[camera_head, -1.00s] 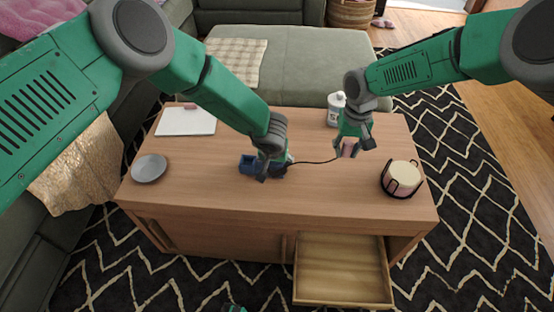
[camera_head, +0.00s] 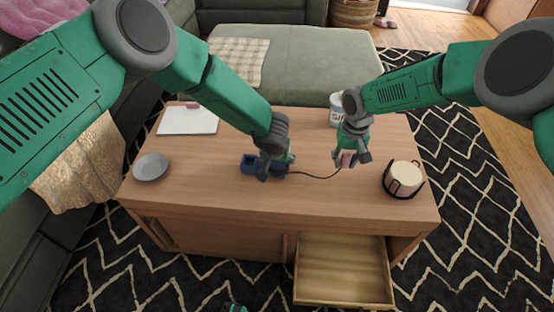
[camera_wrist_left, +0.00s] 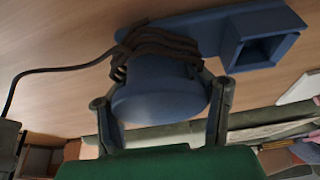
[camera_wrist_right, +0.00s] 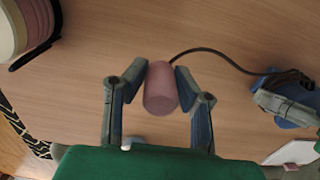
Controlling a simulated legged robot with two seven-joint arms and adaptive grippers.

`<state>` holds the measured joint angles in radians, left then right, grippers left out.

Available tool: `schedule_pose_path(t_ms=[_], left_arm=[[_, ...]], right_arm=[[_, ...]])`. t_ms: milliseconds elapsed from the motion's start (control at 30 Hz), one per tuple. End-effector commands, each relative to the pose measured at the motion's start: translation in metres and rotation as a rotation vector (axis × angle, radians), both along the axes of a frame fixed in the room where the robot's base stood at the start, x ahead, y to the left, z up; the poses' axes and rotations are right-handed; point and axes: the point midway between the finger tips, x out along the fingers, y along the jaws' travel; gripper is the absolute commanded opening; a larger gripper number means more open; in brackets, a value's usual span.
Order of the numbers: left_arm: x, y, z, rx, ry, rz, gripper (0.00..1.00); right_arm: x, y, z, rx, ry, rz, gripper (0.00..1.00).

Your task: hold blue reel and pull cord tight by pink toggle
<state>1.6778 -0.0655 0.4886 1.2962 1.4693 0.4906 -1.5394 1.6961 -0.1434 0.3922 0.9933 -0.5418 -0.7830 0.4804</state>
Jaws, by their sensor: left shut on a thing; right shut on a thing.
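The blue reel (camera_wrist_left: 160,95) has dark cord (camera_wrist_left: 50,70) wound around it and a square blue bracket beside it. It also shows in the head view (camera_head: 250,164), partly hidden by my left gripper (camera_head: 274,172). My left gripper (camera_wrist_left: 162,108) is shut on the reel at the table. The pink toggle (camera_wrist_right: 160,90) is a small cylinder on the cord's end. My right gripper (camera_wrist_right: 156,88) is shut on the toggle, to the right of the reel in the head view (camera_head: 349,160). The cord between them (camera_head: 315,176) sags in a curve.
A candle in a black holder (camera_head: 403,179) stands at the table's right. A white bottle (camera_head: 337,102) is behind my right gripper. A grey plate (camera_head: 150,167) and a white pad (camera_head: 188,120) lie at left. An open drawer (camera_head: 343,270) juts out in front.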

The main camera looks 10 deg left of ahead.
Motion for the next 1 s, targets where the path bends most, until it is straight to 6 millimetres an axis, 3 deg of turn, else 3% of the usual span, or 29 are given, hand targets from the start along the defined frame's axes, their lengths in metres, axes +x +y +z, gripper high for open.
schedule_pose_path(t_ms=[367, 1000], left_arm=[[0.000, 0.000, 0.000, 0.000, 0.000, 0.000, 0.18], [0.000, 0.000, 0.000, 0.000, 0.000, 0.000, 0.18]], right_arm=[[0.000, -0.002, 0.000, 0.000, 0.000, 0.000, 0.00], [0.002, -0.025, 0.000, 0.001, 0.000, 0.000, 0.00]])
